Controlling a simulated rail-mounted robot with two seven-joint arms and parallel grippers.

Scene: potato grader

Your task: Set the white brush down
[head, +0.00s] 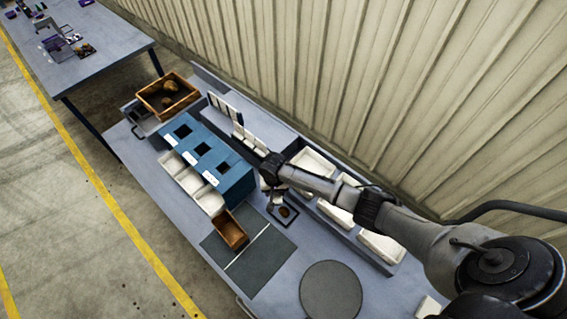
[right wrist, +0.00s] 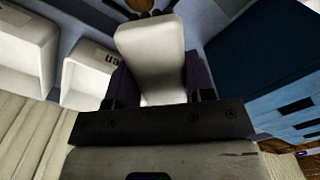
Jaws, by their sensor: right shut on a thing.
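My right gripper (head: 271,186) reaches in from the right over the bench, beside the blue box unit. In the right wrist view my gripper (right wrist: 158,88) is shut, with a dark finger on each side of a white block-like body, which I take to be the white brush (right wrist: 150,48). In the head view the brush is small and mostly hidden by the gripper, so its gap to the bench is hard to tell. A small dark square tray (head: 291,220) with a brown round thing (head: 284,212) lies just below the gripper. My left gripper is not in view.
The blue unit (head: 236,182) with white bins (head: 188,180) stands left of the gripper. White trays (head: 335,217) line the wall side. A brown box (head: 232,229), dark mat (head: 258,262) and round grey disc (head: 331,290) lie nearer. A wooden crate (head: 150,103) stands farther off.

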